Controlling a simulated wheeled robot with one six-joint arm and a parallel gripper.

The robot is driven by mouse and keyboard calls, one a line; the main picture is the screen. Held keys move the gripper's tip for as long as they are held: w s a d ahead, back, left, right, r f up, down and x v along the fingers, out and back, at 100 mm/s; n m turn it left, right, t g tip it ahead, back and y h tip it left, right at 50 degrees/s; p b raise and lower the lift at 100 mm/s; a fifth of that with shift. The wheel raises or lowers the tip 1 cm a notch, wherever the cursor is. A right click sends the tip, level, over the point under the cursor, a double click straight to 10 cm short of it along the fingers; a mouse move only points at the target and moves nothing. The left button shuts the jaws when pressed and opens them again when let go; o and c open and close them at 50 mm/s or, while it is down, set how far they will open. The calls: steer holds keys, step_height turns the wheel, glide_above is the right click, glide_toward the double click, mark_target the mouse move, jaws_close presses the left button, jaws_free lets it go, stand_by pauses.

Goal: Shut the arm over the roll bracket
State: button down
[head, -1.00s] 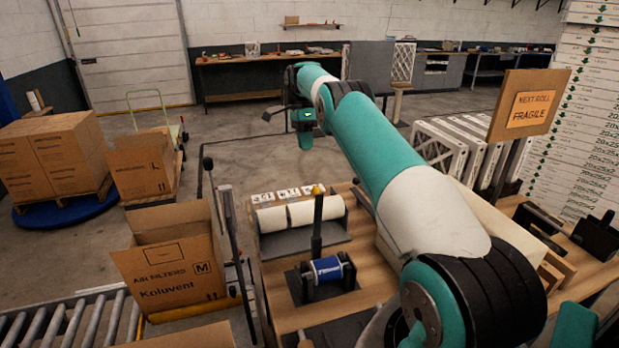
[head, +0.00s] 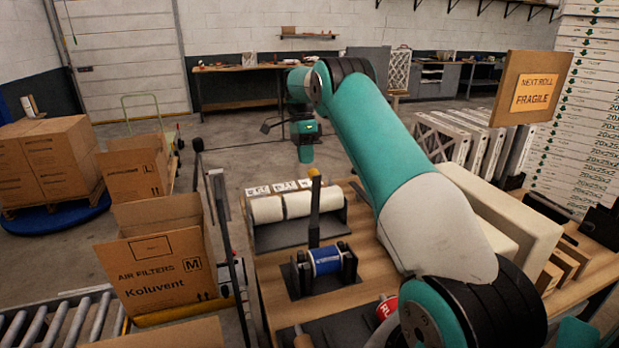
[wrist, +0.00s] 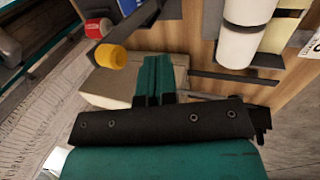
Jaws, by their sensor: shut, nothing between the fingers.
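The roll bracket (head: 348,266) is black and holds a blue roll (head: 325,261) on the wooden bench in the head view. Its dark arm (head: 314,215) stands upright behind the roll, raised, with a yellow knob (head: 314,173) on top. The knob also shows in the wrist view (wrist: 110,57), left of my fingertips. My gripper (head: 306,157) is shut and empty, seen beyond and above the knob in the head view. In the wrist view my gripper (wrist: 160,60) has its two teal fingers together, apart from the knob.
White rolls (head: 298,204) lie in a dark rack behind the bracket. A red roll (head: 386,308) is on the bench at the front. A dark post (head: 223,215) stands at the bench's left, beside an open carton (head: 160,272). White blocks stand at the right.

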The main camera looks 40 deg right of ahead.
steer(key=shift+s+a+f+b, duration=0.1)
steer(key=shift+s+a+b, duration=0.3)
steer(key=shift+s+b, duration=0.55)
steer(key=shift+s+a+b, duration=0.35)
steer(key=shift+s+b, duration=0.2)
steer(key=shift+b, duration=0.7)
